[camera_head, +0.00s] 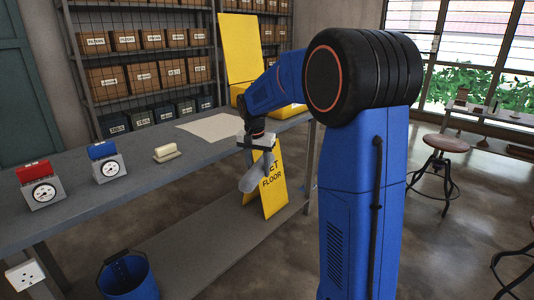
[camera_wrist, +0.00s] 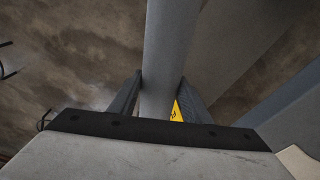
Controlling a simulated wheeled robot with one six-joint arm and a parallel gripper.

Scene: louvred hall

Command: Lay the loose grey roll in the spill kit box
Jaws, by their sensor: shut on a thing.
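The grey roll (camera_head: 254,179) is in my gripper (camera_head: 260,143), off the front edge of the bench and in front of a yellow floor sign. The roll hangs tilted, its lower end toward the left. In the wrist view the roll (camera_wrist: 164,60) runs up between the two dark fingers of my gripper (camera_wrist: 158,95), which are shut on it. A yellow box with a raised lid (camera_head: 240,48) stands at the far end of the bench, probably the spill kit box. Its body (camera_head: 290,111) is partly hidden behind my arm, and its inside cannot be seen.
The grey bench (camera_head: 130,190) carries a red-topped scale (camera_head: 40,187), a blue-topped scale (camera_head: 106,163), a cream block (camera_head: 166,152) and a pale sheet (camera_head: 211,127). A yellow floor sign (camera_head: 272,190) stands by the bench. A blue bucket (camera_head: 128,277) is below. Stools (camera_head: 440,165) stand right.

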